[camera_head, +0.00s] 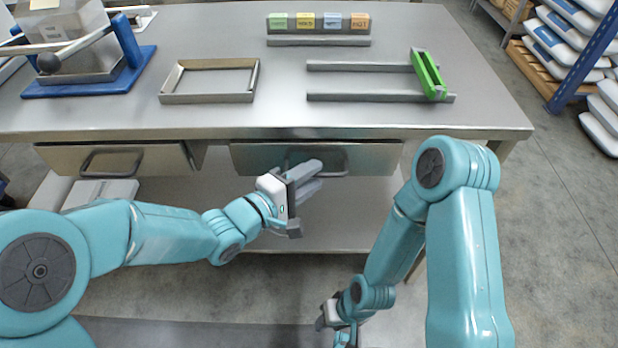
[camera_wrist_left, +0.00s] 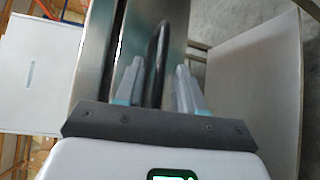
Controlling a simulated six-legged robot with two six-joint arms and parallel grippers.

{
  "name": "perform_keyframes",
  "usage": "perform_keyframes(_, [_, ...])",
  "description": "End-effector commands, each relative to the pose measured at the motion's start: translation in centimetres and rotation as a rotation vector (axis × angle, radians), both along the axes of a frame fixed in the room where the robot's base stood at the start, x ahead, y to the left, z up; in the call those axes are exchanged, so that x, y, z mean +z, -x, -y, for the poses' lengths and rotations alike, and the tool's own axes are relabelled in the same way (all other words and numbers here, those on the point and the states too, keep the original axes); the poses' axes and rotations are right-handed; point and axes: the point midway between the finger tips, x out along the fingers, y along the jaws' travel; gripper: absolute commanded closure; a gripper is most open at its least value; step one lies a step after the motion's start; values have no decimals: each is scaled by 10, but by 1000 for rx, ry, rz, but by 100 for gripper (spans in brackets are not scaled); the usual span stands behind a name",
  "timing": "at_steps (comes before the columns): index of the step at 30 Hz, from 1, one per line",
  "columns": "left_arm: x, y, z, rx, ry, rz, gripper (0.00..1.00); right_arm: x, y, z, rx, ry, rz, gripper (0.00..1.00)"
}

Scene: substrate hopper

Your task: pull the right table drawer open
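The right table drawer (camera_head: 380,158) has a grey metal front under the tabletop and looks closed. Its dark bar handle (camera_head: 335,152) is partly hidden behind my left gripper (camera_head: 312,178). The left gripper is open, its two grey fingers pointing at the handle. In the left wrist view, the handle (camera_wrist_left: 158,60) shows in the gap between the fingers (camera_wrist_left: 158,88); I see no finger pressed on it. My right gripper (camera_head: 333,325) hangs low at the bottom of the head view, away from the drawer; its fingers are mostly hidden.
The left drawer (camera_head: 60,158) stands slightly out, with its own handle (camera_head: 112,162). On the tabletop (camera_head: 240,30) are a grey frame (camera_head: 165,82), rails with a green piece (camera_head: 428,75) and a blue-based device (camera_head: 135,75). A lower shelf (camera_head: 350,235) lies beneath the drawers.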

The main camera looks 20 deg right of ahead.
Motion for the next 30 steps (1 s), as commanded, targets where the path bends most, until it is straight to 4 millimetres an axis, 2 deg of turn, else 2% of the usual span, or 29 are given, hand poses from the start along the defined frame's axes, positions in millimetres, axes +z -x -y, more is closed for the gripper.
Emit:
perform_keyframes(8, [0,-1,2,1,1,1,62,0,0,0,0,0,0,62])
perform_keyframes(9, [0,-1,2,1,1,1,68,0,0,0,0,0,0,62])
perform_keyframes(12, [0,-1,2,1,1,1,100,0,0,0,0,0,0,62])
perform_keyframes(30, [0,0,1,1,0,0,100,2,0,0,0,0,0,62])
